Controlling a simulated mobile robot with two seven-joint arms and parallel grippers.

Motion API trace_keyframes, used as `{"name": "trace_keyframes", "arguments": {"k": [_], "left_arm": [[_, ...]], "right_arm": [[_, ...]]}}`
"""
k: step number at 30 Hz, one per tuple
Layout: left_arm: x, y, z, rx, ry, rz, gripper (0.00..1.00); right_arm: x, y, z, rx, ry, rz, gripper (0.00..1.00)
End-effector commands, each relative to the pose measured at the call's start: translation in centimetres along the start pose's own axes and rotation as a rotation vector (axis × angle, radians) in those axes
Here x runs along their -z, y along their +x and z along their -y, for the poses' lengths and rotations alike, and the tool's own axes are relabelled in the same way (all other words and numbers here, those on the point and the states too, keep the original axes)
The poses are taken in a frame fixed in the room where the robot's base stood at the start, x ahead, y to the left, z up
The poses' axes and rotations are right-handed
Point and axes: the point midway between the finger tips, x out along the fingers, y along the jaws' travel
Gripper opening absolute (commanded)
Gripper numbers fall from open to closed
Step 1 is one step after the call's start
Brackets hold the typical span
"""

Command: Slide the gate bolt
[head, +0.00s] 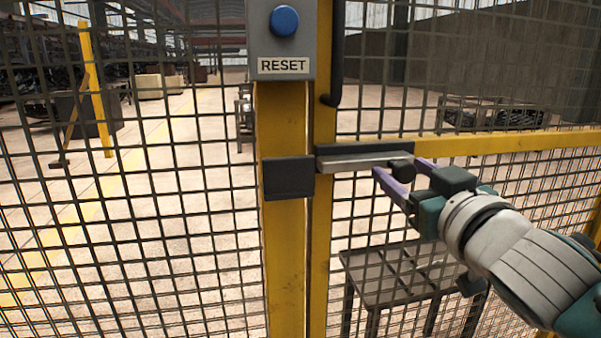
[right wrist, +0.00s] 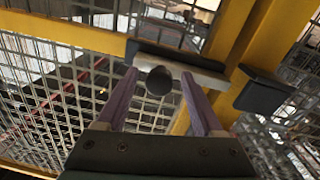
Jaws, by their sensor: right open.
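The gate bolt (head: 360,160) is a flat grey bar lying level on the yellow gate frame, with a dark round knob (head: 401,169) near its right end. I cannot tell whether either finger touches the knob. My left gripper is not in view.
A grey box with a blue button (head: 284,21) marked RESET is fixed on the post above the keeper. A dark handle (head: 334,60) stands upright beside it. Wire mesh fills both sides. A low dark table (head: 400,275) stands behind the gate mesh.

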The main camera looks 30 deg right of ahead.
Motion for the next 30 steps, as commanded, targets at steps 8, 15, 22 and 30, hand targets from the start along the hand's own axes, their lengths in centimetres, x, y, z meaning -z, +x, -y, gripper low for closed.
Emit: {"name": "trace_keyframes", "arguments": {"k": [8,15,22,30], "left_arm": [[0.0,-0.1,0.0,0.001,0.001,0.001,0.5],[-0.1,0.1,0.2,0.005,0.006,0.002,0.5],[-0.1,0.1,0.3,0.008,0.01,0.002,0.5],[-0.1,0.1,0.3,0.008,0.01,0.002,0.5]], "right_arm": [[-0.1,-4.7,0.0,-0.001,0.003,0.005,0.68],[-0.2,-8.5,0.0,-0.001,0.002,0.004,0.68],[0.0,-9.6,0.0,-0.001,0.0,0.001,0.68],[0.0,-9.6,0.0,-0.001,0.0,0.001,0.68]]}}
